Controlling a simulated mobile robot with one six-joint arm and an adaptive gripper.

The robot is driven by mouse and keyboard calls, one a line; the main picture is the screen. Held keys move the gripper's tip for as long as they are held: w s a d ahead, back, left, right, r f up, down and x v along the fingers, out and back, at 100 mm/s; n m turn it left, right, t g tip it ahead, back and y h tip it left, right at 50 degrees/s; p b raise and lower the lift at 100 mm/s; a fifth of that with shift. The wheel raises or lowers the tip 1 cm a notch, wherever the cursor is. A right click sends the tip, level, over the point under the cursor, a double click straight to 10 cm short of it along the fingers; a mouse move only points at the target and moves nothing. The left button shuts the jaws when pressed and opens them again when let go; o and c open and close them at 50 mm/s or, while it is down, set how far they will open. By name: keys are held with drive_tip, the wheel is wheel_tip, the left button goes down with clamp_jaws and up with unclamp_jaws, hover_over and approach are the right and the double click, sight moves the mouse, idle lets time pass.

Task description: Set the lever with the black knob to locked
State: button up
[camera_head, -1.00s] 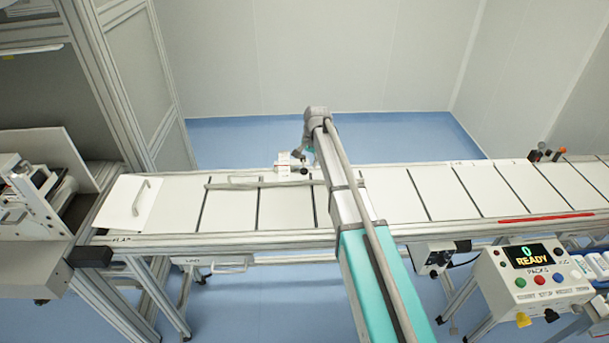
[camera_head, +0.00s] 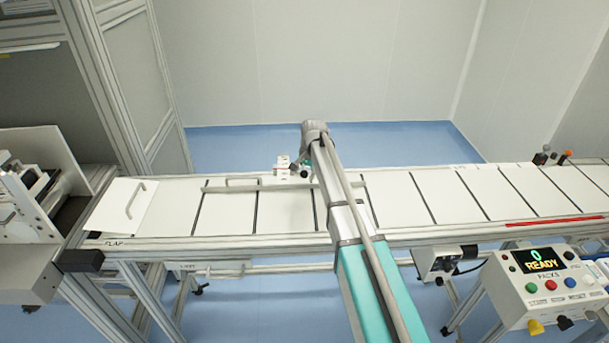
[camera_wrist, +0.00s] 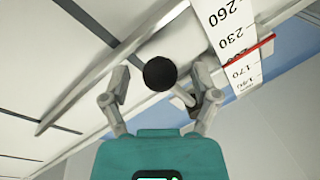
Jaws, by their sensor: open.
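The black knob (camera_wrist: 160,73) sits between the two fingers of my open gripper (camera_wrist: 162,80) in the wrist view, with a gap on both sides. A short pale lever rod (camera_wrist: 183,97) runs from the knob toward the right finger. In the head view the knob (camera_head: 304,174) is a small dark spot beside a white block with red marks (camera_head: 283,165) at the conveyor's far edge. My wrist is just above and right of it there; the fingers are mostly hidden. No locked or unlocked mark is readable.
A white numbered scale (camera_wrist: 228,35) with a red pointer (camera_wrist: 250,49) is close to the right finger. A long pale rail (camera_head: 230,189) lies along the conveyor. A handled flap (camera_head: 120,207) is at left; a control box reading READY (camera_head: 542,283) is at right.

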clamp_jaws()
idle(0.4)
drive_tip(key=shift+a, duration=0.2)
drive_tip(key=shift+d+n, duration=0.25)
drive_tip(key=shift+n, duration=0.05)
